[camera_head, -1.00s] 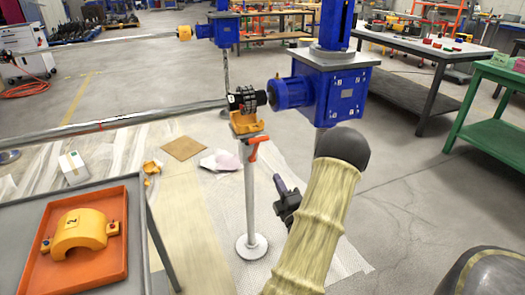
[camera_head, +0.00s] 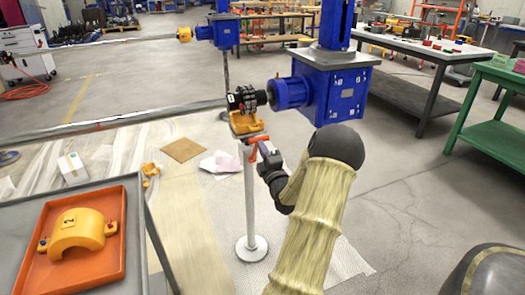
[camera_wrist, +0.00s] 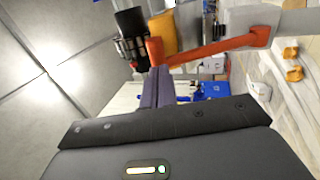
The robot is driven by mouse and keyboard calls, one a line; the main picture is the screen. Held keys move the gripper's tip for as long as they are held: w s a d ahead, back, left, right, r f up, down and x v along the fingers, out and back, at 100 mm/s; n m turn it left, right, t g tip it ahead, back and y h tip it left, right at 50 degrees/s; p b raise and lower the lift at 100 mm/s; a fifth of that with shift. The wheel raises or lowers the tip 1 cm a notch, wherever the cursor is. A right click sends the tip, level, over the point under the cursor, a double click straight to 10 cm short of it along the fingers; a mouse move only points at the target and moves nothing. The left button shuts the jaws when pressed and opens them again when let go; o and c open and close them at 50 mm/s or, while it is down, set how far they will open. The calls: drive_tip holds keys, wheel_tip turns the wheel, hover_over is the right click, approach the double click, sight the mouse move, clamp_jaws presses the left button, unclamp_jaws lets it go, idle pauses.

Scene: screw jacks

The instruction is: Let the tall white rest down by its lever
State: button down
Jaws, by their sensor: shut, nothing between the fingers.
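The tall white rest (camera_head: 251,205) stands upright on a round white foot, with a yellow cradle (camera_head: 246,124) on top, right under the black coupling (camera_head: 245,98). Its orange lever (camera_head: 257,139) sticks out to the upper right just below the cradle. In the wrist view the lever (camera_wrist: 210,50) runs from the white post (camera_wrist: 285,20) to a knob end on the left. My gripper (camera_head: 264,149) is shut and empty beside the lever. Its fingertips (camera_wrist: 160,74) appear close to the knob end; I cannot tell whether they touch.
A blue gearbox and motor (camera_head: 318,95) stand just right of the coupling, above my arm. A grey table with an orange tray (camera_head: 125,255) holding a yellow half-ring is at the front left. A long shaft (camera_head: 150,119) runs left.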

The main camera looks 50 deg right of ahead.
idle(0.3)
drive_tip(key=shift+w+d+r+g+y+p, duration=0.15)
drive_tip(key=shift+w+d+r+g+p, duration=0.15)
drive_tip(key=shift+w, duration=0.25)
drive_tip(key=shift+w+d+r+g+y+p, duration=0.2)
drive_tip(key=shift+w+r+g, duration=0.15)
drive_tip(key=shift+w, duration=0.2)
drive_tip(key=b+v, duration=0.1)
drive_tip(key=v, duration=1.3)
drive_tip(key=shift+f+b, duration=0.4)
drive_tip(key=shift+s+d, duration=0.1)
drive_tip(key=shift+s, duration=0.05)
